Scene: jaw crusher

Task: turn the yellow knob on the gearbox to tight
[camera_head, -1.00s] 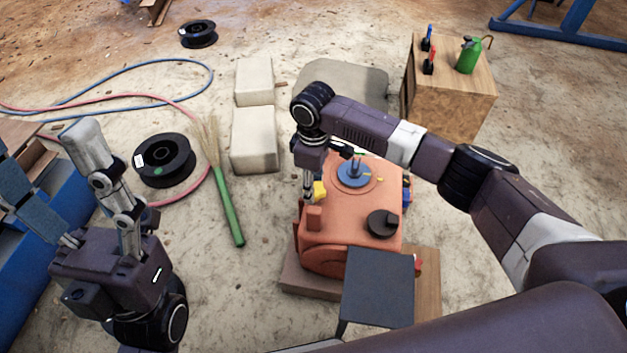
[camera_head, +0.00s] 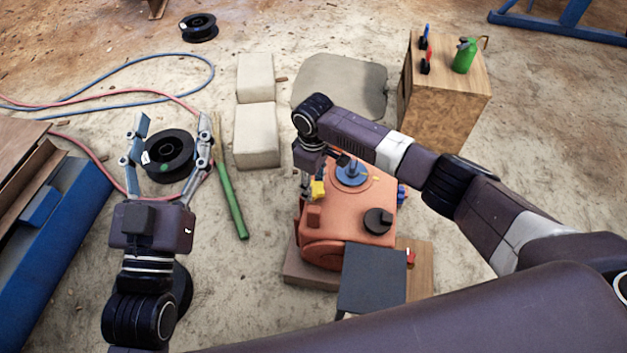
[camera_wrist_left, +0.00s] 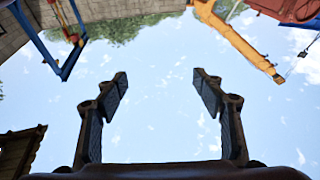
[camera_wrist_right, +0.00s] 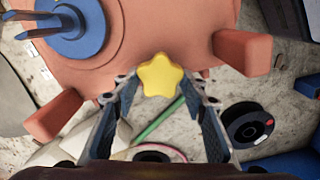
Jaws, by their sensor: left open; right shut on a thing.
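The orange gearbox (camera_head: 340,222) stands on a low base in the middle of the head view. Its yellow knob (camera_head: 318,188) is on its left side. In the right wrist view the knob (camera_wrist_right: 160,76) is star-shaped and sits between the fingertips of my right gripper (camera_wrist_right: 162,88), which is shut on it. In the head view my right gripper (camera_head: 308,180) reaches down at the knob, partly hidden by its own wrist. My left gripper (camera_head: 168,138) is open and empty, raised at the left. The left wrist view shows its spread fingers (camera_wrist_left: 158,85) against the sky.
A blue disc (camera_head: 352,173) and a dark round cap (camera_head: 377,221) are on the gearbox top. A dark plate (camera_head: 372,280) stands in front. Pale blocks (camera_head: 257,135), a green-handled broom (camera_head: 230,205) and a black spool (camera_head: 178,172) lie to the left. A wooden box (camera_head: 440,110) stands behind right.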

